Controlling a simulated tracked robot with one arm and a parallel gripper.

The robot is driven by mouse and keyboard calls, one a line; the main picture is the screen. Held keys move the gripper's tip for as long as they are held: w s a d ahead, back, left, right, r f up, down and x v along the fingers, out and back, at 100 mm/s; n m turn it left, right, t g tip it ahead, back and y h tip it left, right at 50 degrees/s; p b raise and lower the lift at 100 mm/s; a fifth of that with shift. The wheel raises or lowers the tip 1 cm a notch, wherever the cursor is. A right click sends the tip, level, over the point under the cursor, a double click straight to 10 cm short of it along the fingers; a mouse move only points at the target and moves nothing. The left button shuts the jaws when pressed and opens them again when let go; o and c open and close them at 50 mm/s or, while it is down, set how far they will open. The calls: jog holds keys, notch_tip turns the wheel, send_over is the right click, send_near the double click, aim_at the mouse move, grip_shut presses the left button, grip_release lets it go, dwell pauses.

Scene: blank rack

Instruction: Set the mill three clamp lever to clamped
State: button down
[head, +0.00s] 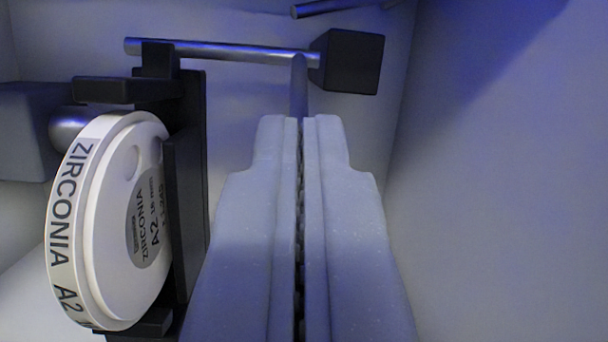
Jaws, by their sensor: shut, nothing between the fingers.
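A metal rod (225,50) runs nearly level across the top, from the black clamp frame (190,110) on the left to a black block (347,62) on the right. A short metal bar (299,85) hangs from the rod near the block and looks like the lever's handle. I cannot tell the clamp setting from this view. My gripper (301,122) is shut and empty. Its tips point at the short bar and overlap its lower end. Contact cannot be told. A white zirconia disc (115,215) marked A2 stands on edge in the black frame, left of my gripper.
A grey block (28,130) with a rounded metal end stands left of the disc. Another dark rod (335,7) shows at the top edge. A pale wall (500,180) fills the right side, with free room between it and my gripper.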

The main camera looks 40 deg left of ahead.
jog(key=s+d+r, duration=0.1)
jog(key=s+r, duration=0.1)
jog(key=s, duration=0.4)
jog(key=s+d+r+b, duration=0.1)
jog(key=s+r, duration=0.1)
jog(key=s, duration=0.5)
jog(key=shift+s+d+r, duration=0.15)
jog(key=shift+s+d, duration=0.05)
jog(key=shift+d, duration=0.1)
jog(key=shift+s+b, duration=0.15)
jog(key=shift+b, duration=0.25)
jog(key=shift+s+d+r+b, duration=0.15)
jog(key=shift+s+b, duration=0.85)
jog(key=shift+b, duration=0.2)
